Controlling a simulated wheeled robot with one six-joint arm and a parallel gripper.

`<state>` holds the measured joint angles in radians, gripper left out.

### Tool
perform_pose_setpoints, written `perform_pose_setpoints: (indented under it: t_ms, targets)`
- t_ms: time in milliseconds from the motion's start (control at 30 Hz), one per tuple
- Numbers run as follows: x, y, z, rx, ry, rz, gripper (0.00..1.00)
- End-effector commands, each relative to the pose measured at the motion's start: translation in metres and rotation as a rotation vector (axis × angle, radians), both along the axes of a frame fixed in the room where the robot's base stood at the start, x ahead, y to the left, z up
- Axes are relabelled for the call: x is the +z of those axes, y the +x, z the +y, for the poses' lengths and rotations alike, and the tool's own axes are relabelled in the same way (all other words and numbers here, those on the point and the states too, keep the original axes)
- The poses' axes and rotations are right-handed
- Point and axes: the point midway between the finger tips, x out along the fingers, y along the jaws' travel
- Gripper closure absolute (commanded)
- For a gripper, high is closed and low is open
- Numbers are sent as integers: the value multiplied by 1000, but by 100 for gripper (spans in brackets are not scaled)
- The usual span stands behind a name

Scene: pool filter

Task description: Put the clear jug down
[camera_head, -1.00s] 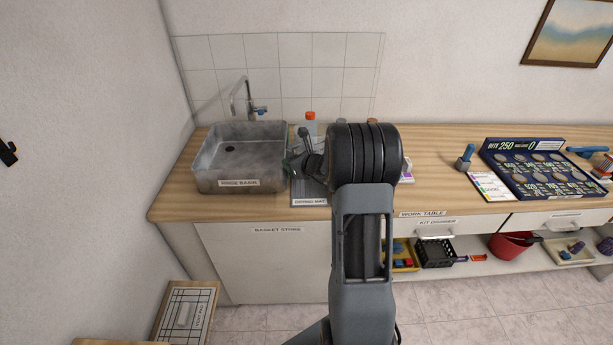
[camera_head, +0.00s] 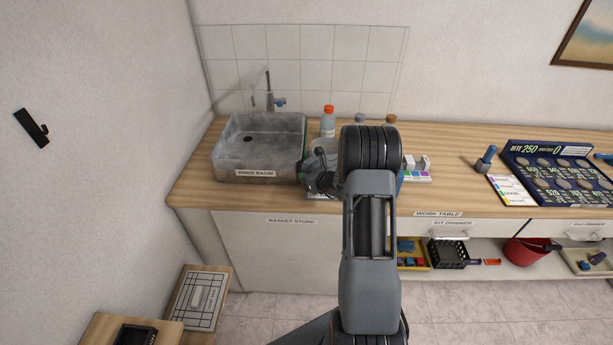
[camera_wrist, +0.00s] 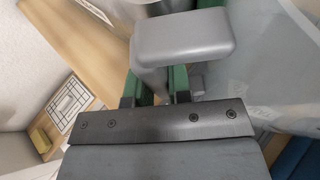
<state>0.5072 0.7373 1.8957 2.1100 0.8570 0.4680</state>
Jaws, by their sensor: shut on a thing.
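The clear jug (camera_wrist: 265,60) fills the upper right of the wrist view as a see-through wall with a grey handle (camera_wrist: 185,38). My gripper (camera_wrist: 160,88) has its green-padded fingers shut at this handle; the exact contact is partly hidden by the handle's top. In the head view my gripper (camera_head: 318,180) is over the front part of the worktop, just right of the rinse basin. The jug is mostly hidden there behind my arm, and I cannot tell whether its base touches the surface.
The grey rinse basin (camera_head: 222,165) with a tap stands close on the left. An orange-capped bottle (camera_head: 328,124) and other capped bottles stand behind. Colored test items (camera_head: 417,176) lie right of my arm.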

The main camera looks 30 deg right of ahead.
Motion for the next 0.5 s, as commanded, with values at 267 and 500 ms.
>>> perform_pose_setpoints:
  t_ms: [267, 500]
  targets:
    - [-3, 0, 0, 0, 0, 0, 100]
    - [-3, 0, 0, 0, 1, 1, 64]
